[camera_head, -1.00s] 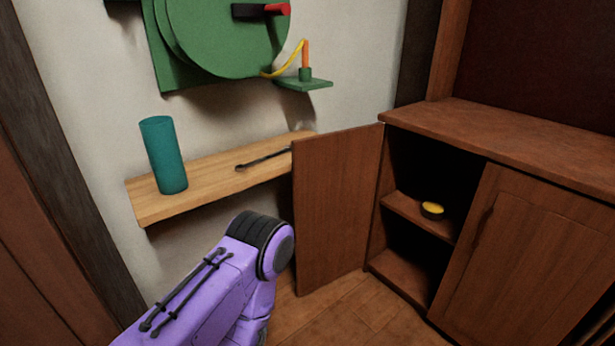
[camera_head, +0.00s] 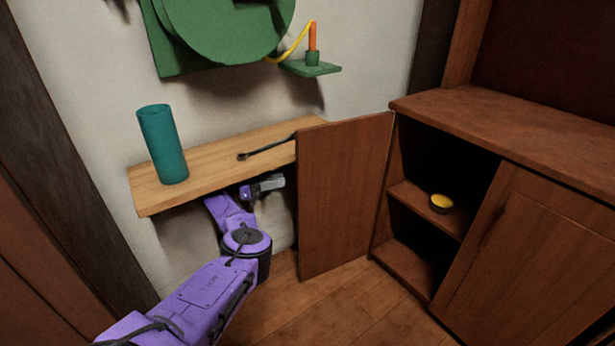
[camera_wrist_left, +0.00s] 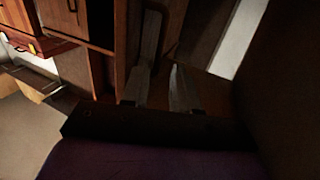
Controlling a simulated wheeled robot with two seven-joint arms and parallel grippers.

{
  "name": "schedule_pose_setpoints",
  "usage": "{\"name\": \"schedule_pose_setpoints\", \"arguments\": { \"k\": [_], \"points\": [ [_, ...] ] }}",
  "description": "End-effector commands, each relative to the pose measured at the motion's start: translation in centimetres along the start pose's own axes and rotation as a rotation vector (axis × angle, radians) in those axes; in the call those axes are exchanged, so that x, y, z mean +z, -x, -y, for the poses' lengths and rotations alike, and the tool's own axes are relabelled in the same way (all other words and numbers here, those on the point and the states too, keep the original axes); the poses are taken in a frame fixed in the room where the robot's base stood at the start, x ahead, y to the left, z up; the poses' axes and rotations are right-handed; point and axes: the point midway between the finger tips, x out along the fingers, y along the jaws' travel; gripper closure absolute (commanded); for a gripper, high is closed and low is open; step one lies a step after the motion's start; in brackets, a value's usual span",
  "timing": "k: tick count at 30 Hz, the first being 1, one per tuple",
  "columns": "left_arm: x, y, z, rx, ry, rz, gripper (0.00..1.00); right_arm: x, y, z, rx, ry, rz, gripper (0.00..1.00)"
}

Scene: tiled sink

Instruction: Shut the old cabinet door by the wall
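The brown cabinet door (camera_head: 344,195) stands swung open toward the wall, left of the cabinet (camera_head: 500,125). Its hinged edge meets the cabinet's left side. My left gripper (camera_head: 278,182) is under the wooden wall shelf, on the wall side of the door, left of the door's free edge. It appears a little apart from the door. In the dark left wrist view, its two fingers (camera_wrist_left: 162,75) show a gap with nothing held between them. My right gripper is in no view.
The wooden shelf (camera_head: 215,163) above my left gripper holds a teal cylinder (camera_head: 162,145) and a dark tool (camera_head: 265,147). A small yellow-topped bowl (camera_head: 441,203) sits inside the cabinet. The floor (camera_head: 340,310) before the door is clear.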

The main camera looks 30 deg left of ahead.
Motion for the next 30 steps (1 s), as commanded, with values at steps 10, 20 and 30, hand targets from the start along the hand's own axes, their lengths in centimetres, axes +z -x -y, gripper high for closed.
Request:
{"name": "schedule_pose_setpoints", "arguments": {
  "k": [10, 20, 30],
  "points": [
    [0.2, -7.4, 0.0, 0.0, -0.006, -0.006, 0.71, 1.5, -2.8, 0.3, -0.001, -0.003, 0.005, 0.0],
    [-0.2, -9.8, 0.1, -0.005, -0.005, -0.005, 0.71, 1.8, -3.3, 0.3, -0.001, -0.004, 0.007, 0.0],
    [-0.2, -9.8, 0.1, -0.005, -0.005, -0.005, 1.0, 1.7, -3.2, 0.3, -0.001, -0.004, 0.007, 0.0]
  ]
}}
